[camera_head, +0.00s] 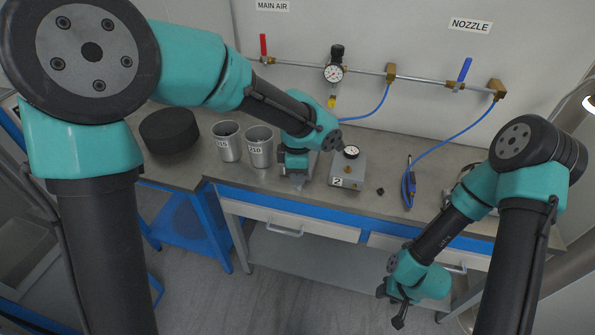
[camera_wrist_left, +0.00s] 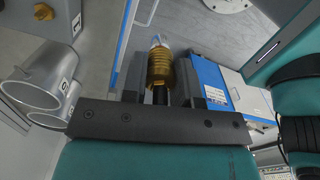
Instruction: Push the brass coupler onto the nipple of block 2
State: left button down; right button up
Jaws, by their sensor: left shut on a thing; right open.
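The brass coupler (camera_wrist_left: 160,70) is between the fingers of my left gripper (camera_wrist_left: 158,85) in the left wrist view; they are shut on it, and a pale tip shows beyond it. In the head view this gripper (camera_head: 297,182) is low over the bench, just left of block 2 and apart from it; the coupler cannot be made out there. Block 2 (camera_head: 346,182) is a grey block labelled "2", with a round gauge on top and a small brass nipple (camera_head: 347,170). My right gripper (camera_head: 394,298) is open and empty, low in front of the bench.
Two metal cups (camera_head: 227,142) (camera_head: 259,147) stand left of the left gripper, near a black round object (camera_head: 169,131). A blue hose (camera_head: 372,112) runs from the wall pipe behind my left arm. A blue-handled tool (camera_head: 409,187) and small dark piece (camera_head: 380,191) lie right of block 2.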

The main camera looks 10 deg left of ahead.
pick_arm(q)
jog(key=shift+r, duration=0.1)
jog(key=shift+r, duration=1.95)
jog(key=shift+d, duration=0.1)
jog(key=w+d, duration=1.3)
jog(key=d, duration=0.1)
jog(key=shift+w, duration=0.3)
jog(key=shift+f, duration=0.1)
dwell(0.4)
send_over(348, 168)
jog(key=shift+w+f, duration=0.2)
jog(key=shift+f, duration=2.15)
jog(key=shift+f, duration=0.7)
dwell(0.5)
